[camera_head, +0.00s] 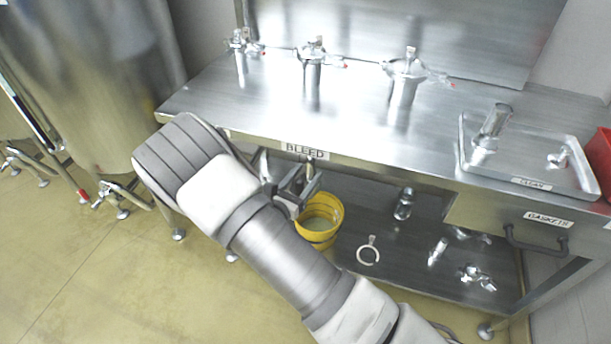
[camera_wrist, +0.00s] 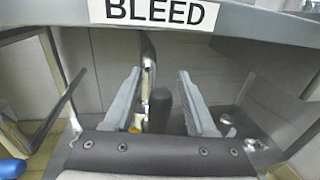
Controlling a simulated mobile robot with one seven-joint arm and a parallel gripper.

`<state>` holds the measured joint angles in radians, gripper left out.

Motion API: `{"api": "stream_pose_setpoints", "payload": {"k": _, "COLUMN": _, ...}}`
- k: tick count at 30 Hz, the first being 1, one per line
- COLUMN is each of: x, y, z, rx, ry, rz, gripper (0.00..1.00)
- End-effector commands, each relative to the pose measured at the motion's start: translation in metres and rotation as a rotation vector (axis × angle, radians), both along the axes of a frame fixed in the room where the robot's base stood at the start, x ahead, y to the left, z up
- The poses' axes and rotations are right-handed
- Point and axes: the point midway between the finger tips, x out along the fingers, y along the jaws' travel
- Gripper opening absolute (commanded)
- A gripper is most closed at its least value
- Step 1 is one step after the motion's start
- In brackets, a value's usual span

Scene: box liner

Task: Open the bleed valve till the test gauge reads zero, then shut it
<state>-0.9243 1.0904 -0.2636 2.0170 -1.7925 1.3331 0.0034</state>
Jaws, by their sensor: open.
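The bleed valve (camera_wrist: 148,70) shows in the wrist view as a shiny upright metal pipe with a dark, rounded handle (camera_wrist: 160,108) beside it, below the bench edge. A white BLEED label (camera_head: 304,151) is on the bench front above it. My gripper (camera_wrist: 160,74) is open, its two grey fingers standing on either side of the pipe and handle, with a visible gap on the right; contact on the left cannot be told. In the head view my gripper (camera_head: 292,186) is under the label and partly hides the valve. I cannot make out a test gauge or its reading.
A yellow bucket (camera_head: 329,228) with pale liquid stands under the valve area on the lower shelf (camera_head: 385,262). Loose fittings and a ring (camera_head: 368,256) lie there. Clamped fittings (camera_head: 405,82) stand on the bench top. A large steel tank (camera_head: 85,85) is at left.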

Motion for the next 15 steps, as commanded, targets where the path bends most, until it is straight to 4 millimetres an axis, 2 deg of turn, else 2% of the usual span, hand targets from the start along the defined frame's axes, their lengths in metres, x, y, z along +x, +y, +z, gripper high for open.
{"api": "stream_pose_setpoints", "payload": {"k": 3, "x": -0.0001, "y": 0.0, "z": 0.0, "rx": 0.0, "ry": 0.0, "rz": 0.0, "gripper": 0.55}}
{"api": "stream_pose_setpoints", "payload": {"k": 12, "x": -0.0004, "y": 0.0, "z": -0.0001, "rx": 0.0, "ry": 0.0, "rz": -0.001, "gripper": 0.01}}
{"api": "stream_pose_setpoints", "payload": {"k": 15, "x": -0.0004, "y": 0.0, "z": -0.0001, "rx": 0.0, "ry": 0.0, "rz": -0.001, "gripper": 0.0}}
